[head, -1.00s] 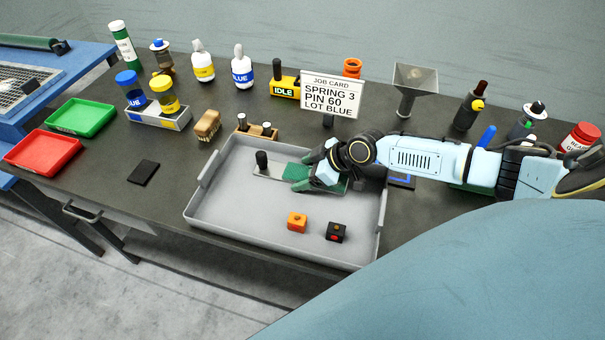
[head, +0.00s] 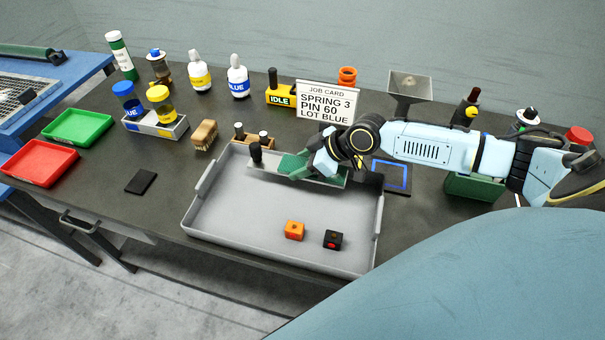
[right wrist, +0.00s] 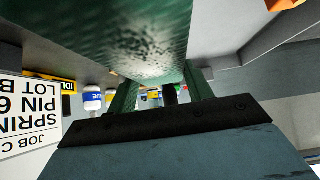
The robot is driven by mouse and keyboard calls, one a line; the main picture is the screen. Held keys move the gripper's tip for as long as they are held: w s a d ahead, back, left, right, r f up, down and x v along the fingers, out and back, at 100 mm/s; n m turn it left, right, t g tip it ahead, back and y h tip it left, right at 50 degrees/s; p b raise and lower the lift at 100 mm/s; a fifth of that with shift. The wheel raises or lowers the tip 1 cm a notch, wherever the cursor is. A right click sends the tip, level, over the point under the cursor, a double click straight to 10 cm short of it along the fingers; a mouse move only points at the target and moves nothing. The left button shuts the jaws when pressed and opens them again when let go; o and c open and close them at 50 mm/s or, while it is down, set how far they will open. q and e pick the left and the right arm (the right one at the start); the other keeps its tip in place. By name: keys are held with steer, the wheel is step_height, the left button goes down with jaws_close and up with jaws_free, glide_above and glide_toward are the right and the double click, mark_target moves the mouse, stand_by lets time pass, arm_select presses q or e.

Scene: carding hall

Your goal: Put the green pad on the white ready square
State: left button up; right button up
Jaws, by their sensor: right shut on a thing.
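The green pad (head: 292,165) is in the head view over the back part of the grey tray (head: 285,215). My right gripper (head: 318,171) is shut on it; the fingers and arm cover part of it. A pale grey strip with a black knob (head: 255,152) shows at its left; I cannot tell whether they are joined. In the right wrist view the pad's textured green face (right wrist: 140,38) fills the top middle, close beyond the fingers. I make out no white ready square. A dark plate with a blue square outline (head: 390,174) lies right of the tray. My left gripper is not in view.
An orange block (head: 294,230) and a black block (head: 333,239) lie in the tray. The job card (head: 327,103) stands behind my gripper. A black mat (head: 141,181), red tray (head: 40,163) and green tray (head: 78,126) are at left. A green box (head: 474,187) sits under my arm.

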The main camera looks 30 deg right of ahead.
step_height(320, 180, up, 4)
steer(key=shift+f, duration=0.15)
steer(key=s+a+m+b, duration=0.15)
steer(key=a+b, duration=0.25)
steer(key=a, duration=0.7)
arm_select(q)
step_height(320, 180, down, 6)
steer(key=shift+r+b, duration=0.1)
steer(key=shift+b, duration=0.85)
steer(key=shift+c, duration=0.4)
arm_select(e)
step_height(320, 180, up, 5)
steer(key=s+d+m+t+h, duration=0.1)
steer(key=s+m+t+h, duration=0.1)
steer(key=m+h, duration=0.3)
steer(key=shift+s+d+r+m+h, duration=0.2)
steer(key=shift+s+m+h, duration=0.15)
steer(key=shift+m, duration=0.3)
